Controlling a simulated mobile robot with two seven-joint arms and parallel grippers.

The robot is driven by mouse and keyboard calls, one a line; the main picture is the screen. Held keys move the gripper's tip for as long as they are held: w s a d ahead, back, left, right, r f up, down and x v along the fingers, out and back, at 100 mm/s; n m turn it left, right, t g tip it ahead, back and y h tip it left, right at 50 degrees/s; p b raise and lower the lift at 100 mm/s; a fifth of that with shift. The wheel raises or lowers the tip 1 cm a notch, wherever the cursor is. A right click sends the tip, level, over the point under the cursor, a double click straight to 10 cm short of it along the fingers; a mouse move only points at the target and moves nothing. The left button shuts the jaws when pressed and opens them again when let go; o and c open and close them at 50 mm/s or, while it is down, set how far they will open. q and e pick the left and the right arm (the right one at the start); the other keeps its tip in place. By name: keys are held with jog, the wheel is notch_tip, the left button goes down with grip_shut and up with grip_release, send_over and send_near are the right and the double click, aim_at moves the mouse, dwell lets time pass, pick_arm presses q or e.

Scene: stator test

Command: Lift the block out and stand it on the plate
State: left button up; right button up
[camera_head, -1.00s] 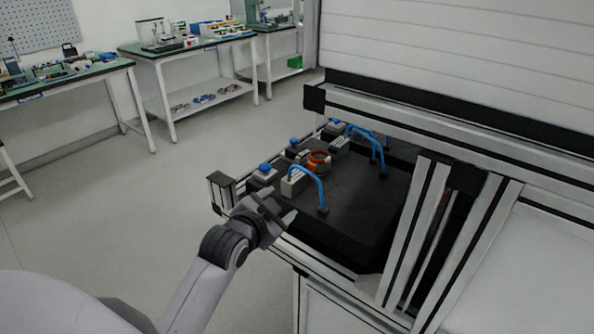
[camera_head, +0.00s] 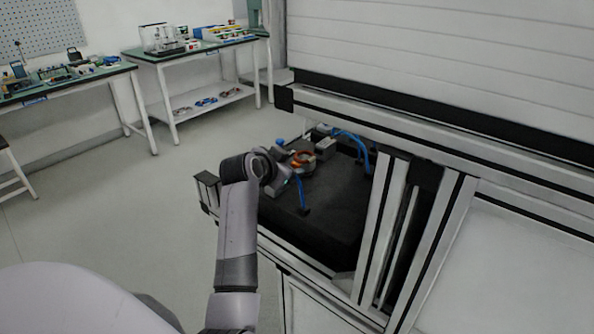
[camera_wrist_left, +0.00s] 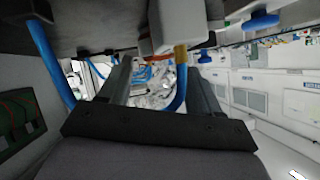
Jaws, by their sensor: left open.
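A copper-orange ring-shaped stator (camera_head: 302,161) sits on the black plate (camera_head: 335,205) inside the framed station. Grey blocks, one of them behind the ring (camera_head: 325,145), stand around it; I cannot tell which piece is the task's block. My left gripper (camera_head: 284,180) is at the near left side of the ring, with its fingers mostly hidden behind my wrist. In the left wrist view my open fingers (camera_wrist_left: 160,85) are spread apart with nothing clearly held. A pale grey block (camera_wrist_left: 178,28) with a gold-coloured end is just beyond them.
A blue knob (camera_wrist_left: 261,20) shows in the wrist view. Metal frame posts (camera_head: 385,235) stand right of the plate. Workbenches (camera_head: 200,48) are far behind.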

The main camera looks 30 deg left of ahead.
aim_at(295, 166)
pick_arm(q)
jog(key=shift+p+x, duration=0.35)
jog(key=shift+x, duration=2.2)
jog(key=shift+f, duration=0.1)
jog(key=shift+s, duration=0.1)
grip_shut()
